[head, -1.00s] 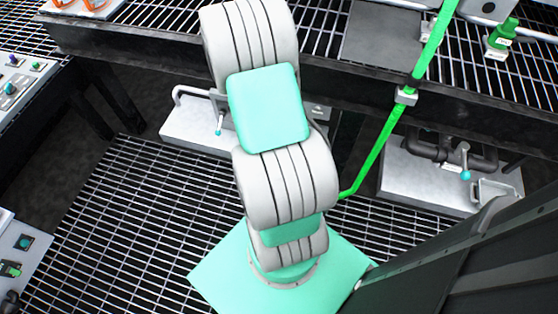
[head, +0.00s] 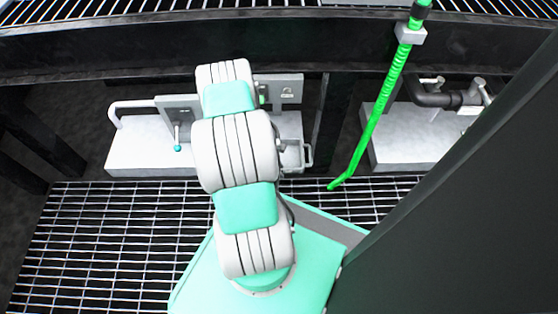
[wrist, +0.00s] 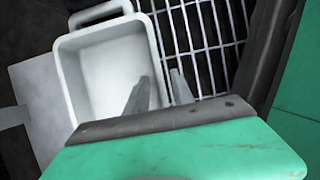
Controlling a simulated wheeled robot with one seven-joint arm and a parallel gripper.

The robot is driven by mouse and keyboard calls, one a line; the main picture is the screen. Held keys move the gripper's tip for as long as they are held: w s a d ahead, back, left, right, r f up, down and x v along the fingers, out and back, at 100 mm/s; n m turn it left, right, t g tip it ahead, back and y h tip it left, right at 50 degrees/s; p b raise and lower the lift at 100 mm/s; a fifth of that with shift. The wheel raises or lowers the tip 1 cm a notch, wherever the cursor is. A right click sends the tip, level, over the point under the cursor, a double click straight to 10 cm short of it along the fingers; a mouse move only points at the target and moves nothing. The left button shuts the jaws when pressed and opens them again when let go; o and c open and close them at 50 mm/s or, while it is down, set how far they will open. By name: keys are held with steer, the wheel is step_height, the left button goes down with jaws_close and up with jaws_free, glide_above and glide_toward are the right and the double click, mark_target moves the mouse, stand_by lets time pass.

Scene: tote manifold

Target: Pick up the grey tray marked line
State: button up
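A pale grey tray (wrist: 103,75) with a loop handle lies under my gripper in the wrist view. No marking on it is readable. In the head view a pale grey tray edge (head: 307,158) shows just right of my arm, the rest hidden behind it. My gripper (wrist: 160,88) has its two fingers apart, one over the tray's inside and one outside its right wall. I cannot tell whether they touch the wall. The gripper is hidden in the head view.
A pale plinth (head: 145,145) with a bent pipe and a small teal-tipped lever stands left of my arm. A green hose (head: 375,120) hangs to the right. Another plinth (head: 395,145) carries dark pipework. A dark beam (head: 190,45) crosses above; grating (head: 110,240) covers the floor.

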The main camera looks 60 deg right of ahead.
steer(key=shift+d+f, duration=0.1)
steer(key=shift+f, duration=0.05)
steer(key=shift+c, duration=0.2)
jaws_close()
stand_by(1.1)
